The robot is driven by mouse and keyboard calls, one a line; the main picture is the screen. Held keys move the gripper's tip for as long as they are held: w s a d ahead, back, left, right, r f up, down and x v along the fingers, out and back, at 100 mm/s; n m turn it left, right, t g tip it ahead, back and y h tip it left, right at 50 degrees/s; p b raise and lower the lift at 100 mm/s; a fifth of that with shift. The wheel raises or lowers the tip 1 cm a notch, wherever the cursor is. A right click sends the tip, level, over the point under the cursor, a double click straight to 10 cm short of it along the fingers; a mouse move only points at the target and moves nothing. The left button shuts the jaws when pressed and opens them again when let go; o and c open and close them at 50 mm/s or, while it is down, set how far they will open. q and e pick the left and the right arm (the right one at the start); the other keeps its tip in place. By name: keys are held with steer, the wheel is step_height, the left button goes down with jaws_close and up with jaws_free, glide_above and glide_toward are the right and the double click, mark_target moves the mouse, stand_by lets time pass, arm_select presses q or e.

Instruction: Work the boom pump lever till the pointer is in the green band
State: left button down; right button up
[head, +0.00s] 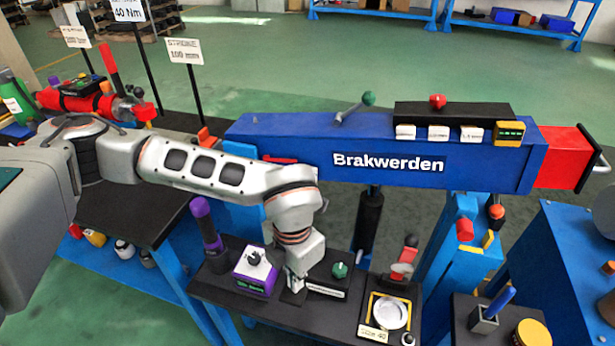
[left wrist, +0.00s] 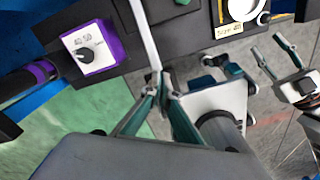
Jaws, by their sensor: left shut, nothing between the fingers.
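My left gripper (head: 294,288) is over the dark bench, between a purple box (head: 255,272) with a knob and a green knob (head: 339,269). In the left wrist view its fingertips (left wrist: 160,82) are together and empty, by the end of a white strip (left wrist: 146,35). A thick purple-topped handle (head: 204,222) stands left of the purple box, apart from the gripper. A red-handled lever (head: 406,256) stands behind a yellow-framed round dish (head: 390,313). I cannot tell which is the pump lever; no pointer or green band is readable. My right gripper (left wrist: 268,42) shows open in the left wrist view.
The blue boom (head: 290,135) marked Brakwerden runs across behind the bench, with a red end (head: 563,158).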

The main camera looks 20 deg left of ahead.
arm_select(q)
step_height(320, 180, up, 4)
steer(key=shift+f+p, duration=0.25)
steer(key=shift+p, duration=0.65)
step_height(320, 180, up, 5)
steer(key=shift+f+p, duration=0.2)
steer(key=shift+p, duration=1.05)
arm_select(e)
step_height(320, 180, up, 6)
steer(key=w, duration=0.2)
steer(key=shift+r+t, duration=0.25)
steer(key=shift+t, duration=0.05)
arm_select(q)
steer(key=shift+r, duration=0.1)
arm_select(e)
steer(key=shift+f, duration=0.1)
steer(key=shift+f, duration=0.1)
